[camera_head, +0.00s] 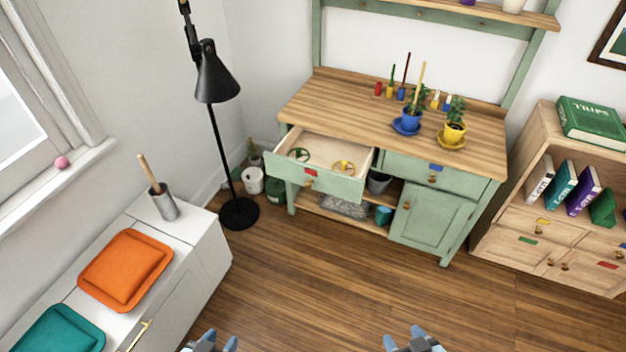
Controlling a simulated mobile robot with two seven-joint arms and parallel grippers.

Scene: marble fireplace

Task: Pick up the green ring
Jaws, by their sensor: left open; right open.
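A small green ring (299,155) lies in the open left drawer (325,180) of the green workbench, toward the drawer's left side. A yellow ring-like object (344,167) lies in the same drawer, to the right of the green one. My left gripper (212,342) is open at the bottom edge of the view, left of centre. My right gripper (415,340) is open at the bottom edge, right of centre. Both are empty, far from the drawer, and partly cut off by the frame.
The workbench top (340,97) holds potted plants and small coloured items. A black floor lamp (238,212) stands left of the drawer. A white cabinet (205,245) with cushions is at left, a wooden bookcase (490,225) at right. The wooden floor (320,280) before the bench is clear.

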